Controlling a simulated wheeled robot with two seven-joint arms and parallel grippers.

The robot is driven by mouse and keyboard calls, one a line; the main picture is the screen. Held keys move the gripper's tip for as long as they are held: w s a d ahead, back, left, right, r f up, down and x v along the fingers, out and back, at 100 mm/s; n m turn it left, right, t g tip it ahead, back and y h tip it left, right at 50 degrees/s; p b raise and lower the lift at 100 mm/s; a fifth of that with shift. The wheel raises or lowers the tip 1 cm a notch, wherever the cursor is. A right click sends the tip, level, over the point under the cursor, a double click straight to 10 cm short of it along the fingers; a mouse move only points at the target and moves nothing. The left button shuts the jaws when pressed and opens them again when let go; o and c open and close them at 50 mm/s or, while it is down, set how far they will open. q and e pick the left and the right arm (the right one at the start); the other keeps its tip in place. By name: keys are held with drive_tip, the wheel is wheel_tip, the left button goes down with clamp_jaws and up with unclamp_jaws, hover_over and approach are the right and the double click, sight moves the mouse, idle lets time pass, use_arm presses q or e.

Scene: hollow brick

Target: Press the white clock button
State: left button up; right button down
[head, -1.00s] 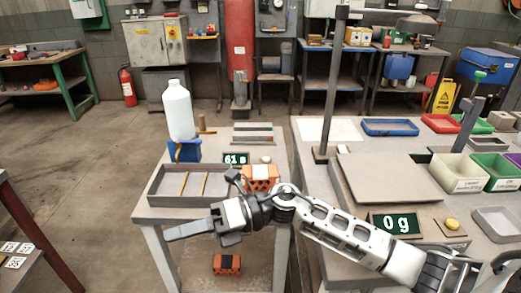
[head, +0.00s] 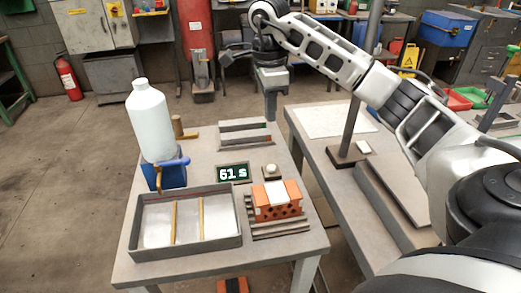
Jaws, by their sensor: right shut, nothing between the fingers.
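The white clock button (head: 271,168) sits on a small grey base on the left table, just right of the dark clock display (head: 233,173), which reads 61 s. My right gripper (head: 270,117) is shut and empty. It points down above the far right part of that table, up the picture from the button and apart from it. Nothing covers the button. My left gripper is not in view.
An orange hollow brick (head: 291,190) with a white patch on top lies on bars near the button. A grey tray (head: 186,249), a white bottle (head: 151,120) on a blue stand (head: 177,178) and bars (head: 245,137) share the table. A post (head: 358,115) stands right.

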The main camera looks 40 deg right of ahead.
sight(272, 167)
drive_tip(key=f, duration=1.3)
drive_tip(key=shift+s+d+f+p, duration=0.1)
drive_tip(key=shift+s+p, duration=0.25)
drive_tip(key=shift+f, duration=0.45)
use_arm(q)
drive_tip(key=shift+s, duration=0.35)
